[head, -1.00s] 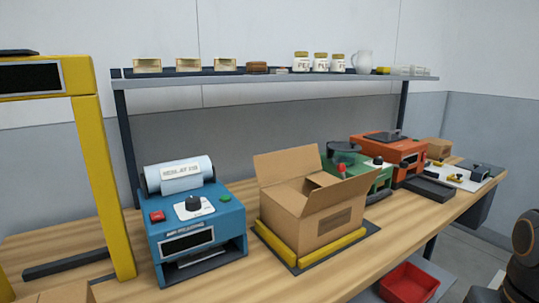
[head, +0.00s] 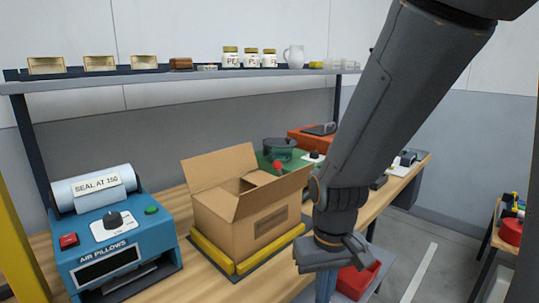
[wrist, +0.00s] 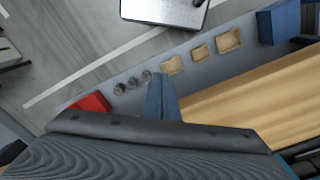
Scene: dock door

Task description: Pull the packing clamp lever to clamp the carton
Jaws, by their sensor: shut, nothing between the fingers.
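The open cardboard carton (head: 240,222) sits on the bench between yellow rails (head: 215,254) on a dark base plate, flaps up. A red knob (head: 277,167), probably the clamp lever's end, shows just behind the carton's right flap; its shaft is mostly hidden. My gripper (head: 325,292) hangs low at the front right of the carton, apart from it, cut off by the lower picture edge. In the wrist view my gripper (wrist: 160,95) shows its blue fingers together with nothing between them, and neither the carton nor the knob can be made out.
The blue air-pillow machine (head: 115,245) stands left of the carton. A green machine (head: 283,152) and an orange machine (head: 310,138) stand behind it. A shelf (head: 200,73) runs above the bench. A red bin (head: 358,280) lies low beside my gripper. Open floor (head: 420,260) is at the right.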

